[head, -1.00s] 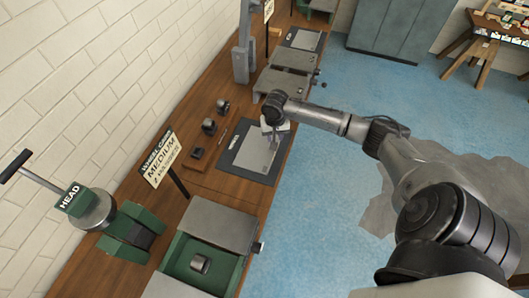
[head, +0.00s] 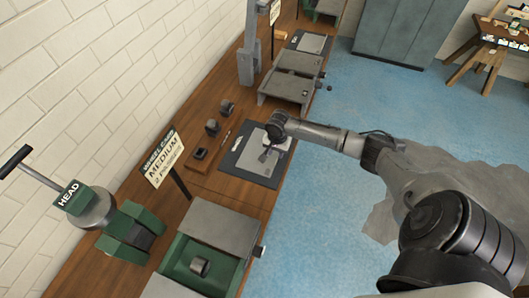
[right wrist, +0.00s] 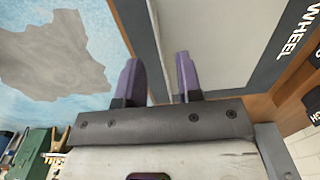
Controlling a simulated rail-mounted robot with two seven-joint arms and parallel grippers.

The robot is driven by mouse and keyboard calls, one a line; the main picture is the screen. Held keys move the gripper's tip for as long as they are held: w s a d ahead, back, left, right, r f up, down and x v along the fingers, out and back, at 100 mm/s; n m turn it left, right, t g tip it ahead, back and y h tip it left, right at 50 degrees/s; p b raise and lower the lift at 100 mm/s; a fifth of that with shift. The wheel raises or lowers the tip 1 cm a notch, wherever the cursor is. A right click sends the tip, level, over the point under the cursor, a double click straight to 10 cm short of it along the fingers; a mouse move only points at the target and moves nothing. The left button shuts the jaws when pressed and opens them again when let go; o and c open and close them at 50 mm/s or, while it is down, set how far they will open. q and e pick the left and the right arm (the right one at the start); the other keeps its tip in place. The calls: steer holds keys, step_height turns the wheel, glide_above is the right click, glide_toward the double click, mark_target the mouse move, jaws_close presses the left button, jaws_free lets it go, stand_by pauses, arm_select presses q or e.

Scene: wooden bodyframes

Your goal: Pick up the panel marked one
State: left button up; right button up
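A light grey flat panel (head: 261,166) lies on a dark mat (head: 238,147) near the bench's front edge. No number can be read on it. My right gripper (head: 266,154) is over this panel, pointing down; the height gap is hard to judge. The grey panel (right wrist: 215,40) fills the space beyond the fingers, and the dark mat (right wrist: 283,50) shows the word WHEEL. My left gripper is not in view.
The wooden bench (head: 226,187) runs along a white brick wall. Small dark parts (head: 213,127) stand left of the mat. A sign (head: 163,160), a green drawer unit (head: 215,225) and a HEAD tool (head: 95,207) are nearer. A grey fixture (head: 291,88) stands farther off.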

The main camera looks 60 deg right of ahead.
steer(key=shift+s+f+b, duration=0.1)
steer(key=shift+f+b, duration=0.4)
steer(key=shift+f, duration=2.3)
steer(key=shift+c, duration=0.2)
jaws_close()
